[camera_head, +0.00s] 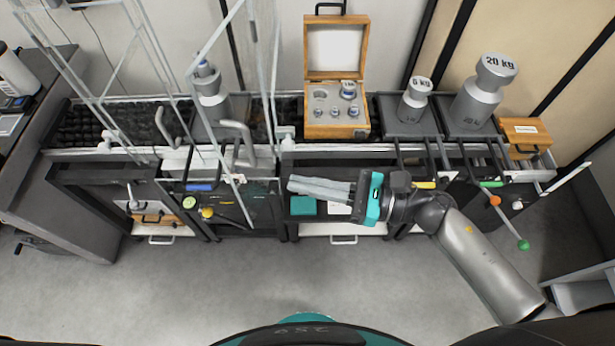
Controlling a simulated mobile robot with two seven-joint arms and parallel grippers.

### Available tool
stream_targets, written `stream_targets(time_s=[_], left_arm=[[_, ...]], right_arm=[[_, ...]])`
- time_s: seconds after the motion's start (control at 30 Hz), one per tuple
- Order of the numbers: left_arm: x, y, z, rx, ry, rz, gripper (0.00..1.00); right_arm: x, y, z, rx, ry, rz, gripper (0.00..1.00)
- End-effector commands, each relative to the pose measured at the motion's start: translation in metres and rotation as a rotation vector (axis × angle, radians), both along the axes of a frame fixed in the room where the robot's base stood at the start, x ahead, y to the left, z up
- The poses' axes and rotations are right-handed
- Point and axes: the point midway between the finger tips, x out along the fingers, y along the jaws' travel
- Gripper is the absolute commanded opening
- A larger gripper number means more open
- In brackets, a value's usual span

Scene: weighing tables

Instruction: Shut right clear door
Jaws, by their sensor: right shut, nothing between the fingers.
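The right clear door (213,128) is a see-through panel with a thin pale frame, left of the picture's middle. It seems to stand at an angle out from the clear cabinet around the weighing table; how wide it is open is hard to tell. A grey bar handle (240,137) shows near it. My right gripper (291,187) has its long grey fingers together, pointing left, with nothing between them. It is over the front of the tables, right of the door's lower end and apart from it in the picture. My left gripper is out of view.
A cylindrical weight (211,98) stands behind the clear panels. An open wooden weight box (337,124), a 5 KG weight (415,101) and a 20 KG weight (480,95) stand along the table row. Grey floor in front is clear.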

Motion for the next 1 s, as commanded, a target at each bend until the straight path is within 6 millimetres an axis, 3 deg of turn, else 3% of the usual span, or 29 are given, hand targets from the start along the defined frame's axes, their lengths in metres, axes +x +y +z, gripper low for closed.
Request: stream_targets(time_s=[0.2, 0.43, 0.67, 1.0], left_arm=[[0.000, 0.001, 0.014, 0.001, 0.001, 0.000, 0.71], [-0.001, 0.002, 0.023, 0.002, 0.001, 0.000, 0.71], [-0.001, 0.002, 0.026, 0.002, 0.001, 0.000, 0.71], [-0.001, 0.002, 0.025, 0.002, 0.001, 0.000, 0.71]], right_arm=[[0.015, 0.048, 0.004, 0.005, 0.001, -0.002, 0.00], [0.025, 0.085, 0.003, 0.004, 0.003, -0.003, 0.00], [0.030, 0.101, 0.001, 0.002, 0.003, -0.002, 0.00], [0.030, 0.103, 0.000, 0.002, 0.004, -0.003, 0.00]])
